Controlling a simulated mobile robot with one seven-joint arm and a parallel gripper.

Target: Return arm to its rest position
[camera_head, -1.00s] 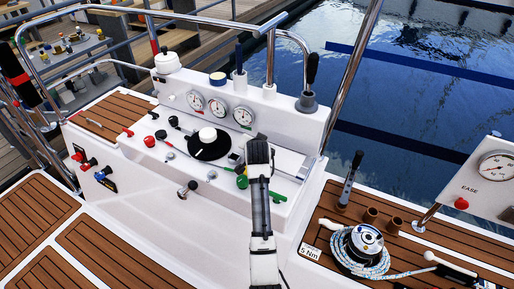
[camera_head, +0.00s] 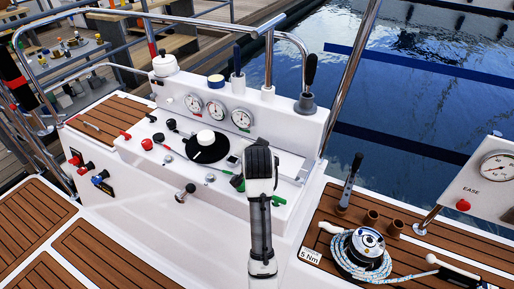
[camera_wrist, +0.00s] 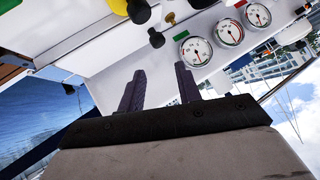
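My gripper shows in the wrist view (camera_wrist: 160,90), with its two dark fingers apart and nothing between them. In the head view my arm rises from the bottom centre, and its end (camera_head: 258,160) is in front of the white console (camera_head: 135,205). The fingers cannot be made out there. The arm end hides part of the console's right side, near a green-handled lever (camera_head: 240,184). In the wrist view the fingers point toward the white console face beside the gauges (camera_wrist: 195,49), with no contact visible.
The console carries a black round dial with a white knob (camera_head: 205,138), red knobs (camera_head: 147,144) and a steel rail (camera_head: 200,18). To the right are a rope-wound winch (camera_head: 362,245), brown cups (camera_head: 371,217) and a gauge panel (camera_head: 490,175). Water lies behind.

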